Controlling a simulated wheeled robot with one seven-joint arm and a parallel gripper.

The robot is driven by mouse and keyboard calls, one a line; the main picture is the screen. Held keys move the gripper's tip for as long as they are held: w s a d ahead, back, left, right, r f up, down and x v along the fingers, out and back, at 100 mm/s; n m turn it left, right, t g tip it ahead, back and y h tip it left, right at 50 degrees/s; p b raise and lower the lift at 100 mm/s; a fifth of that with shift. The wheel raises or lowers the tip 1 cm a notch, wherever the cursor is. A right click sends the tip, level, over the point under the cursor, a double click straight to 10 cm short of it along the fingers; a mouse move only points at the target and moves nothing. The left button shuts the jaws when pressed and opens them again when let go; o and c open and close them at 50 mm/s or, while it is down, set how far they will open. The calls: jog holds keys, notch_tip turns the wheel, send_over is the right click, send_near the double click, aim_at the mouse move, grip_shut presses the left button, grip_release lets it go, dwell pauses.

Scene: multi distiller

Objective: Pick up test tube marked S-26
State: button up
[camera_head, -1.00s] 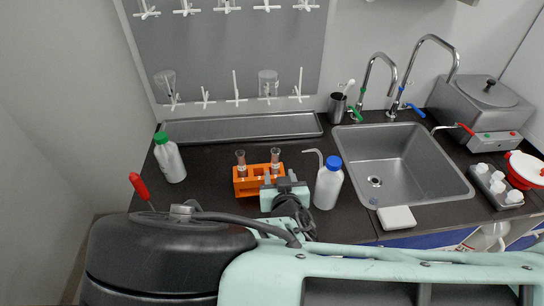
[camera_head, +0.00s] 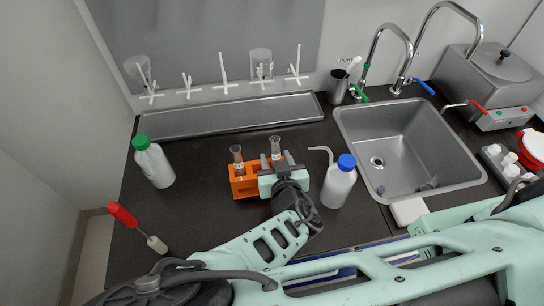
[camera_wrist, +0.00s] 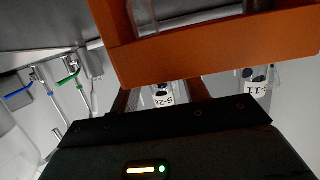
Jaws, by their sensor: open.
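An orange rack (camera_head: 241,187) stands on the dark counter and holds two clear tubes. The left tube (camera_head: 237,158) stands free of my gripper. The right tube (camera_head: 275,148) is at my gripper (camera_head: 274,168), which reaches in from the front. In the wrist view, which looks upside down, the rack (camera_wrist: 220,48) fills the top. A tube with a label that seems to read S-26 (camera_wrist: 162,97) shows between the open fingers of my gripper (camera_wrist: 158,93). The other tube, labelled S-11 (camera_wrist: 257,88), is beside them. Finger contact cannot be told.
A blue-capped wash bottle (camera_head: 338,184) stands close to the right of my gripper. A green-capped bottle (camera_head: 155,165) and a red-handled tool (camera_head: 124,215) are at the left. A sink (camera_head: 375,190) lies at the right, a metal tray (camera_head: 230,116) behind. Counter between green-capped bottle and rack is clear.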

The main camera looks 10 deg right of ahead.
jog(key=shift+f, duration=0.2)
jog(key=shift+s+f, duration=0.1)
grip_shut()
